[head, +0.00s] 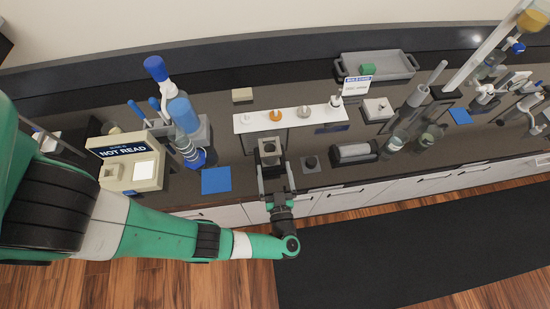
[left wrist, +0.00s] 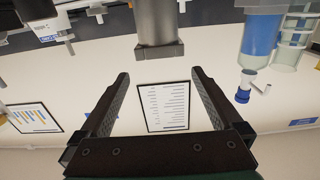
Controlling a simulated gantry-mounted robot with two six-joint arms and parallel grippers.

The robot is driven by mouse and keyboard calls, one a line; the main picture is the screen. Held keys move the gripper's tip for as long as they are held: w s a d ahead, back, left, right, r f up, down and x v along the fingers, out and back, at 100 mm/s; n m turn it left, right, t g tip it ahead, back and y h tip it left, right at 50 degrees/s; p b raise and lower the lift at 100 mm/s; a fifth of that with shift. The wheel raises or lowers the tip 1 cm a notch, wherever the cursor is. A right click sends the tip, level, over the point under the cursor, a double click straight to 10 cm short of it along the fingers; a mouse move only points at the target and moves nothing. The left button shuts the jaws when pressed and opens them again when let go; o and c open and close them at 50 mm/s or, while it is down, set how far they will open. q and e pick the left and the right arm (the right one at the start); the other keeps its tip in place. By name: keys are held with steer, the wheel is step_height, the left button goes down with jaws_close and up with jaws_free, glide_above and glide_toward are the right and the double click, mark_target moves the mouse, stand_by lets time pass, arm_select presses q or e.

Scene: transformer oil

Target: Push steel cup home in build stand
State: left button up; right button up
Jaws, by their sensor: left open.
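A grey steel cylinder, which looks like the steel cup in its build stand, stands by the front bench edge, under the white rack, in the head view (head: 269,149). In the left wrist view, a grey metal cylinder with a wider rim (left wrist: 158,30) shows just beyond my fingertips. My left gripper (head: 274,174) is at the near side of the cup. Its fingers are spread with nothing between them, as the left wrist view (left wrist: 160,82) shows. I cannot tell how deep the cup sits. My right gripper is not in view.
A white rack (head: 290,117) with small knobs stands behind the cup. Tall blue-capped glassware (head: 184,116) and a "NOT READ" instrument (head: 131,160) stand further left.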

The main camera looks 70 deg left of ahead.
arm_select(q)
steer(key=shift+v, duration=1)
